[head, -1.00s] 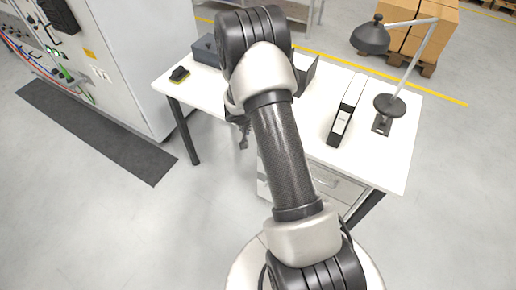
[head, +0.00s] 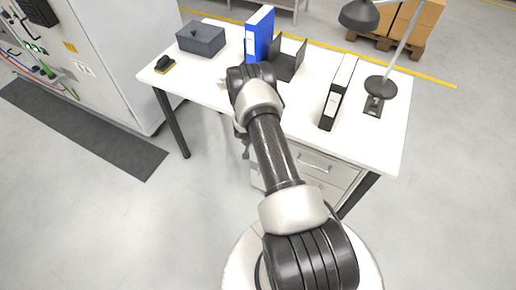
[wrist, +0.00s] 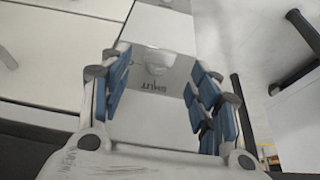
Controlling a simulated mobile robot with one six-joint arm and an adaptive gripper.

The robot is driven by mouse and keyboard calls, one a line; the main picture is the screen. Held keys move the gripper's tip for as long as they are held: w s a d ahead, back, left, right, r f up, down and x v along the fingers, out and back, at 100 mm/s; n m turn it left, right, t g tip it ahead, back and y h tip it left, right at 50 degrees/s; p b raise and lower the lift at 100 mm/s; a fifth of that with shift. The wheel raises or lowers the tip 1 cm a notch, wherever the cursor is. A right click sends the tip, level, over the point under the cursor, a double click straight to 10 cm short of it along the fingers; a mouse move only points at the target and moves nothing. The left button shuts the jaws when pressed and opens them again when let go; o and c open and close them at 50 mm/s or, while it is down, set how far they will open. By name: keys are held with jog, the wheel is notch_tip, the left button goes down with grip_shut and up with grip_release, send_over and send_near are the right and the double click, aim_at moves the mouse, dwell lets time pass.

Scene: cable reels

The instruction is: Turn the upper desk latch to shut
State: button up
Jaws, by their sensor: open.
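In the wrist view a pale rounded latch knob (wrist: 157,62) sits on a grey plate (wrist: 178,78) on a light panel. The plate carries lettering that reads SHUT, upside down in this view. My gripper (wrist: 160,84) is open, with blue pads on either side of the plate; the knob lies between and just beyond the fingers, and I see no grip on it. I cannot tell the knob's exact turn angle. In the head view the white desk (head: 210,88) has a drawer unit (head: 325,167) below. My arm hides the latch there, and the gripper shows only partly at the desk's front edge.
On the desk stand a dark box (head: 201,40), a blue binder (head: 259,34), a black-and-white binder (head: 338,92), a dark holder (head: 287,62) and a lamp (head: 381,85). A grey cabinet (head: 110,60) stands left. The floor in front is clear.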

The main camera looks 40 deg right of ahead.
jog(key=shift+b+x, duration=0.65)
jog(key=shift+x, duration=1.65)
jog(key=c, duration=1.1)
jog(key=shift+o, duration=0.2)
jog(key=shift+w+g+h, duration=0.2)
jog(key=shift+g+h, duration=0.1)
jog(key=shift+g, duration=0.1)
jog(key=shift+w+a+n+g+h, duration=0.15)
jog(key=shift+w+n+g+h, duration=0.15)
jog(key=shift+g, duration=0.5)
jog(key=shift+f+g+h, duration=0.1)
jog(key=shift+g+h, duration=0.2)
jog(key=shift+g, duration=0.3)
jog(key=shift+w+a+n+g+h, duration=0.1)
jog(key=shift+w+n+g+h, duration=0.1)
jog(key=shift+n+g+h, duration=0.35)
